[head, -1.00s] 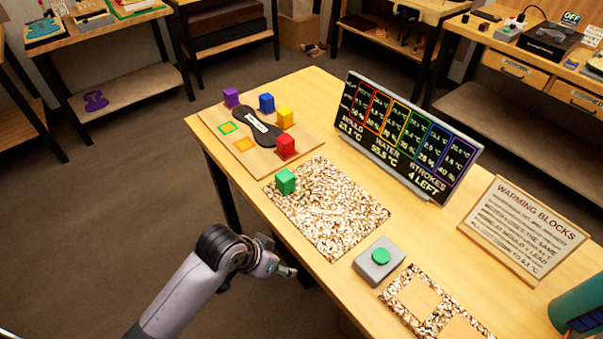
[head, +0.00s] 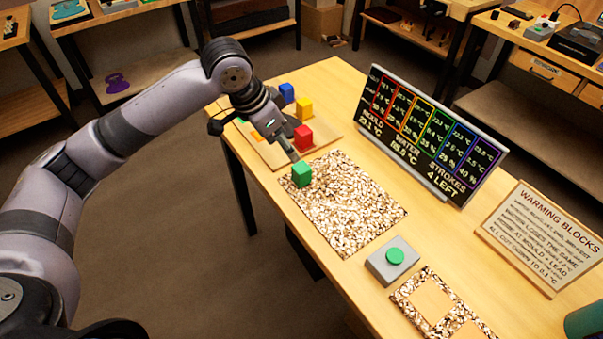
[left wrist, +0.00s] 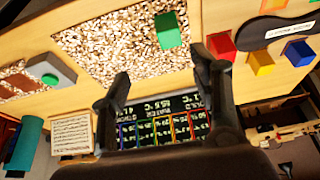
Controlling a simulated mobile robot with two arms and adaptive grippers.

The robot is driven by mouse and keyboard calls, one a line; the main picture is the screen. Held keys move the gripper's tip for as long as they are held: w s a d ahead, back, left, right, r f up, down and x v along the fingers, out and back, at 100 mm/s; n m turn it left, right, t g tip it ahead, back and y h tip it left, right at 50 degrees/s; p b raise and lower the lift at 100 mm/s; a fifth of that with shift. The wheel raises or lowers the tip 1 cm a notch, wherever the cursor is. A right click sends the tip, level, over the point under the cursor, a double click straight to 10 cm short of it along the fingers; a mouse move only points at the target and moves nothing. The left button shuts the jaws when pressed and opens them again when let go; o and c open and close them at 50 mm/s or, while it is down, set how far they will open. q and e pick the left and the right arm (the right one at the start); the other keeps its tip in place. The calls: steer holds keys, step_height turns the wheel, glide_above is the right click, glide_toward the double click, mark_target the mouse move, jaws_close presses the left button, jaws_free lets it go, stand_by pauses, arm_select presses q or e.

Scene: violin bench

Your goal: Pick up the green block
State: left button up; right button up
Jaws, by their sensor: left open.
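The green block (head: 301,174) stands on the far left corner of the wood-chip patch (head: 345,212) on the workbench. My left gripper (head: 288,148) hangs just above and behind the block in the head view, its fingers pointing down toward it. In the left wrist view the green block (left wrist: 168,31) shows beyond the gap between the open fingers of my left gripper (left wrist: 160,80), clear of both. Nothing is between the fingers. My right gripper is in neither view.
Close to the green block stand a red block (head: 303,137), a yellow block (head: 304,108) and a blue block (head: 287,92) on a wooden board. The upright display panel (head: 428,130) stands behind the chips. A grey box with a green button (head: 394,256) sits nearer.

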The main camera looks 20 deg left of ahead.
arm_select(q)
step_height(320, 180, up, 2)
steer(key=a+r, duration=0.1)
steer(key=a, duration=0.1)
steer(key=p, duration=0.2)
glide_toward(301, 167)
steer(key=x, duration=0.5)
steer(key=shift+w+f, duration=0.1)
steer(key=shift+w, duration=0.1)
steer(key=shift+d+f, duration=0.15)
steer(key=shift+f, duration=0.4)
steer(key=p+x, duration=0.1)
steer(key=x, duration=0.3)
steer(key=shift+f, duration=0.2)
steer(key=shift+c, duration=0.2)
steer(key=c, duration=1.2)
steer(key=shift+o, duration=0.2)
steer(key=shift+r, duration=0.1)
